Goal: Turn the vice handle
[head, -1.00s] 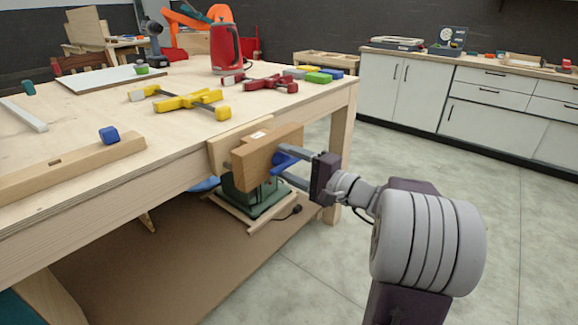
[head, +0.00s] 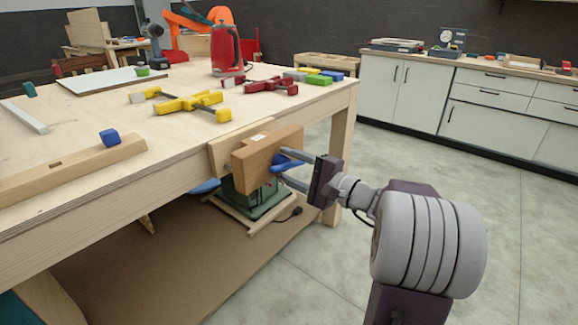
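The vice (head: 267,158) is at the right front edge of the workbench, with a thick wooden front jaw. Its blue handle (head: 290,160) sticks out of the front of this jaw. My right gripper (head: 284,167) reaches in from the right, level with the handle. Its two grey fingers lie apart, one higher and one lower, with blue handle parts between and beside them. The fingertips are partly hidden, so I cannot tell whether they press on the handle. My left gripper is out of view.
A green machine (head: 255,200) stands on the shelf below the vice. The floor at right is clear up to white cabinets (head: 395,90).

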